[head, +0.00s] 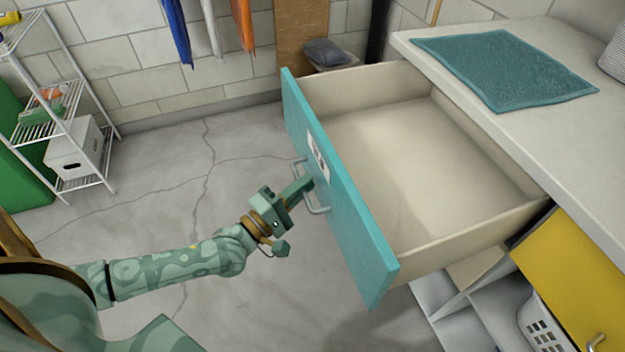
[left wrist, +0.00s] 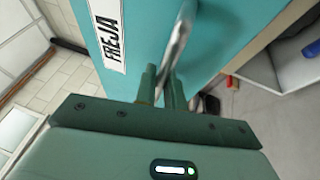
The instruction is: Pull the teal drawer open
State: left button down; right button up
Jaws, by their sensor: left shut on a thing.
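The teal drawer (head: 338,190) stands pulled far out of the cabinet, and its pale inside is empty. A metal bar handle (head: 318,210) is on its teal front. My left gripper (head: 304,187) is at the handle, shut on it. In the left wrist view the two fingers (left wrist: 162,85) close around the handle bar (left wrist: 181,35), beside a white label reading FREJA (left wrist: 108,34). My right gripper is not in view.
A yellow door (head: 580,280) is below. A wire shelf with a white box (head: 77,150) stands at the left. The concrete floor between is clear.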

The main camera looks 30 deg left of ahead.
pick_arm(q)
jog(key=shift+s+f, duration=0.1)
jog(key=shift+f, duration=0.05)
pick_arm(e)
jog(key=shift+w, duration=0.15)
pick_arm(q)
jog(key=c, duration=1.8)
grip_release()
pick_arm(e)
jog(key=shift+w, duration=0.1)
